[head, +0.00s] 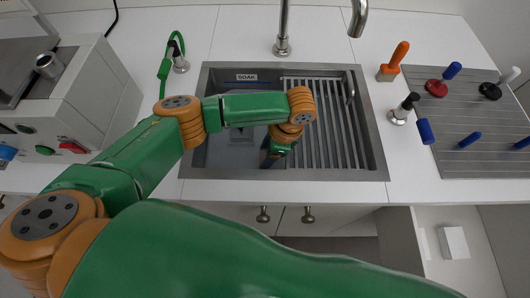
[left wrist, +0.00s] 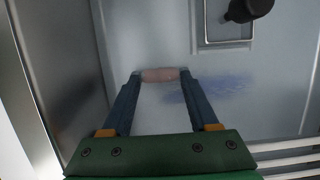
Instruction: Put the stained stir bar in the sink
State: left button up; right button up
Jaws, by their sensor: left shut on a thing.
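The stir bar (left wrist: 160,75) is a short pinkish rod seen in the left wrist view. It lies crosswise between the fingertips of my left gripper (left wrist: 161,79), which is shut on it. In the head view my left gripper (head: 271,154) reaches down into the left part of the sink (head: 376,150); the bar is hidden there by my arm. The sink's grey floor (left wrist: 150,113) shows below the bar, with a bluish smear (left wrist: 222,88) on it. I cannot tell whether the bar touches the floor. My right gripper is not in view.
A slatted rack (head: 335,140) fills the sink's right part, and a SOAK label (head: 247,77) is on its back wall. A tap (head: 283,45) stands behind.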

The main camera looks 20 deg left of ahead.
pick_arm(q)
jog(key=o, duration=1.3)
jog(key=shift+f, duration=0.1)
jog(key=p+v, duration=0.1)
jog(key=v, duration=1.1)
